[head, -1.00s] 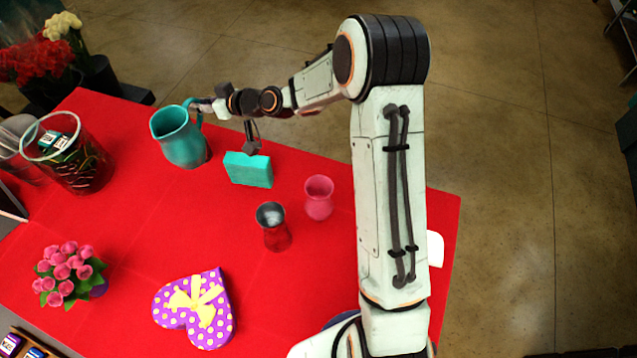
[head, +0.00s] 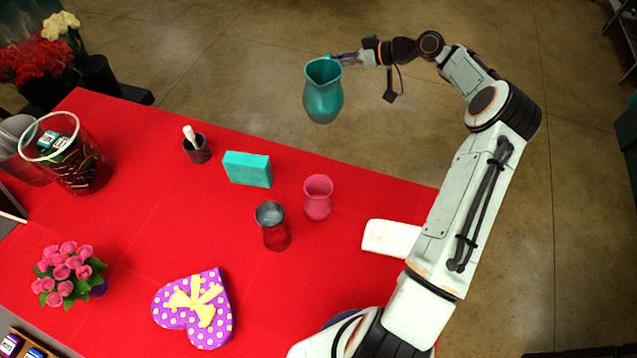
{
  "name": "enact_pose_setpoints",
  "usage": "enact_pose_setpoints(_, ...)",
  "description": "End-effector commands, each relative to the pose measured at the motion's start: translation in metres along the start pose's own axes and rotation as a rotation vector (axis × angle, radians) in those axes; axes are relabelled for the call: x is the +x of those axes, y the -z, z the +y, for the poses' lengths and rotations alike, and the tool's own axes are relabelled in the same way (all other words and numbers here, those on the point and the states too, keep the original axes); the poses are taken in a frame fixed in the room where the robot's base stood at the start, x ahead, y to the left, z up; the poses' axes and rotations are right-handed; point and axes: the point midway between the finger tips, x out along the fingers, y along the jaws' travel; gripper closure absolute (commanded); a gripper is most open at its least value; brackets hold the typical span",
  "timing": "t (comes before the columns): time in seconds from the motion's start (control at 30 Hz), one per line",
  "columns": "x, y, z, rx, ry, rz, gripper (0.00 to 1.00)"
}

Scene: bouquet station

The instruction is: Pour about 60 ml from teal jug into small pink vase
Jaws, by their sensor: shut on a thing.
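The teal jug (head: 323,97) is held up in the air, roughly upright, in the upper middle of the head view. In the picture it is above and behind the pink vase, over the table's far edge. My gripper (head: 343,59) is shut on the jug at its right side, near the rim; the handle is mostly hidden there. The small pink vase (head: 318,198) stands upright on the red table, apart from the jug. What the jug and the vase hold cannot be made out.
A grey-rimmed cup (head: 272,228) stands close left of the vase. A teal block (head: 248,169) and a dark pot with a white stick (head: 197,150) are further left. A white object (head: 391,238) lies right. A purple heart box (head: 195,310) sits in front on the red table (head: 130,230).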

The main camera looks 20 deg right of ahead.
Motion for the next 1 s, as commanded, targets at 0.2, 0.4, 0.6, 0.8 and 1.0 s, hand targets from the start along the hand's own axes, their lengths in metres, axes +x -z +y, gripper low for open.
enact_pose_setpoints(0.2,-0.006,-0.013,0.006,0.004,0.001,0.002,1.00)
enact_pose_setpoints(0.4,0.004,-0.036,0.010,0.005,0.001,0.003,1.00)
enact_pose_setpoints(0.6,0.019,-0.072,0.016,0.008,0.003,0.003,1.00)
enact_pose_setpoints(0.8,0.038,-0.118,0.024,0.009,0.002,0.003,1.00)
enact_pose_setpoints(1.0,0.049,-0.145,0.030,0.007,0.002,0.003,1.00)
